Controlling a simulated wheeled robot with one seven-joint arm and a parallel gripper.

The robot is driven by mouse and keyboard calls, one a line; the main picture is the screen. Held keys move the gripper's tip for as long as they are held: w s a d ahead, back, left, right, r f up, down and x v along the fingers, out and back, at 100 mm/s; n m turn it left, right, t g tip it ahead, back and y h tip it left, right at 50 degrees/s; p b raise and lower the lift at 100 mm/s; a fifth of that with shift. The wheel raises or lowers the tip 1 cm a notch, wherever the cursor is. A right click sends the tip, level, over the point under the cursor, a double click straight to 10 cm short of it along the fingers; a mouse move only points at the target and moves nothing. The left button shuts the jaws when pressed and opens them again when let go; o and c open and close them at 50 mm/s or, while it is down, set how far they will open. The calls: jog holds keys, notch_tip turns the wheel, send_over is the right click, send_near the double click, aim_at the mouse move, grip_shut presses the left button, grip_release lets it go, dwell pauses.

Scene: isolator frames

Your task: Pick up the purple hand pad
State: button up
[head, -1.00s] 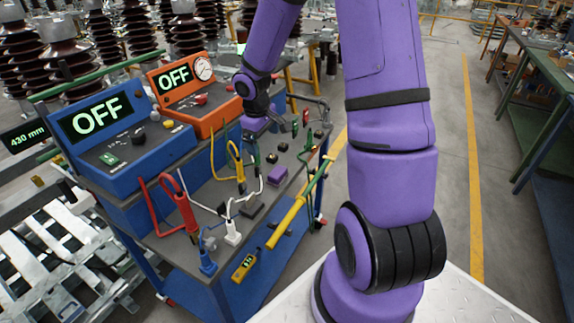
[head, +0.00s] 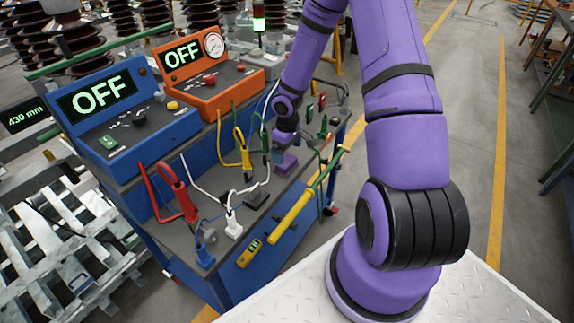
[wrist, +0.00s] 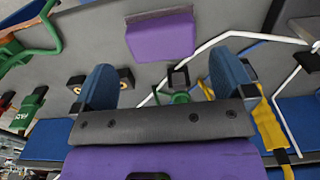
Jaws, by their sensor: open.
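The purple hand pad (head: 287,164) is a small purple block lying on the grey cart top. It also shows in the wrist view (wrist: 160,38), near the top edge, with a dark strip along its far side. My gripper (head: 285,143) is above and close to the pad in the head view and hides part of the area behind it. In the wrist view my gripper (wrist: 165,82) has its two blue fingers wide apart with nothing held between them. The pad lies beyond the fingers, apart from them.
Blue (head: 127,115) and orange (head: 207,72) units reading OFF stand at the cart's back. A red clamp (head: 173,190), a yellow clamp (head: 241,150) and white cables (head: 228,198) lie left of the pad. A yellow rod (head: 291,215) runs along the front edge.

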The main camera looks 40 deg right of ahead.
aim_at(287, 160)
jog(key=shift+w+a+f, duration=0.1)
jog(key=shift+f, duration=2.55)
jog(key=shift+c, duration=0.2)
jog(key=c, duration=0.7)
jog(key=shift+c, duration=0.2)
jog(key=shift+r, duration=0.1)
jog(key=shift+r, duration=1.15)
jog(key=shift+s+a+r, duration=0.25)
jog(key=shift+s+r, duration=0.05)
jog(key=shift+r, duration=0.3)
jog(key=s+a+r, duration=0.1)
jog(key=s+a, duration=0.7)
jog(key=s, duration=0.4)
jog(key=shift+s+a+r, duration=0.2)
jog(key=shift+s+a, duration=0.1)
jog(key=shift+s, duration=0.05)
